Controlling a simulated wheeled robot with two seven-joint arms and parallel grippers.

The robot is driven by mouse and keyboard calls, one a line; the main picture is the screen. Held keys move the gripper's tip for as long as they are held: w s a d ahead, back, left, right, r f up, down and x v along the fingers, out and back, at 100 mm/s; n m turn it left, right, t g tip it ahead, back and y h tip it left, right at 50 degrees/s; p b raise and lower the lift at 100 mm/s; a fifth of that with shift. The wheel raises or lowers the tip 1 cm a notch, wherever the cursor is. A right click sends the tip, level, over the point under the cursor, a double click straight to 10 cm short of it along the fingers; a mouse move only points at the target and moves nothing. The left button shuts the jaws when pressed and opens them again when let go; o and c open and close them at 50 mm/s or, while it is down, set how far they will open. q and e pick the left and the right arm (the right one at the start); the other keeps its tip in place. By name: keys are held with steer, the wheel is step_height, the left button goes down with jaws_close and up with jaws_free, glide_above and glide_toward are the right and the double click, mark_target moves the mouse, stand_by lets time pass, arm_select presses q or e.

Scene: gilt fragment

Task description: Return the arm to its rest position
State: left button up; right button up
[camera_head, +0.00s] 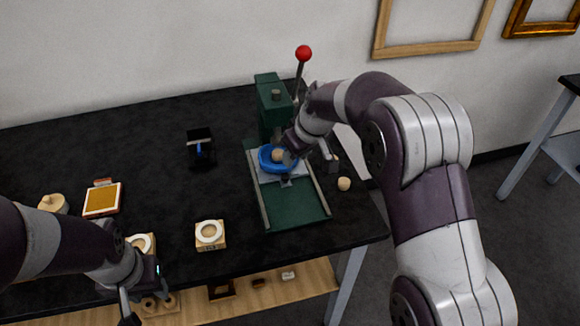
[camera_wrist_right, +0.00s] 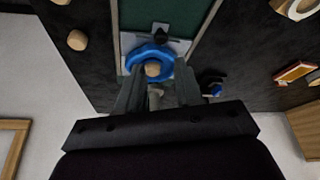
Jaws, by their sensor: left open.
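My right gripper (camera_head: 306,150) is at the green press (camera_head: 275,105), over a blue ring (camera_head: 265,160) with a round wooden knob (camera_head: 278,155) in its middle. In the right wrist view the fingers (camera_wrist_right: 158,80) are spread apart. The knob (camera_wrist_right: 152,69) shows between their tips with a gap on each side, and the blue ring (camera_wrist_right: 135,57) lies just beyond. My left gripper (camera_head: 143,295) is open near the table's front edge at the lower left, with nothing seen between its fingers.
The press has a red-topped lever (camera_head: 303,53) and a green base (camera_head: 295,208). A wooden piece (camera_head: 344,184) lies right of it. On the black table (camera_head: 140,130) are a black stand (camera_head: 201,148), a ring block (camera_head: 210,234) and an orange-topped block (camera_head: 102,200). A shelf (camera_head: 310,283) runs below.

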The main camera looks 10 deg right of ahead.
steer(key=v, duration=0.3)
stand_by(0.4)
steer(key=s+d+f+m+g+h+p, duration=0.1)
steer(key=s+f+m, duration=0.1)
steer(key=s, duration=0.9)
steer(key=s+d+f+m+g+p, duration=0.1)
steer(key=s+f+m, duration=0.1)
steer(key=s, duration=0.9)
steer(key=shift+s+f+m+g+h+p, duration=0.3)
steer(key=shift+f+g+h+p, duration=0.1)
steer(key=shift+f, duration=0.15)
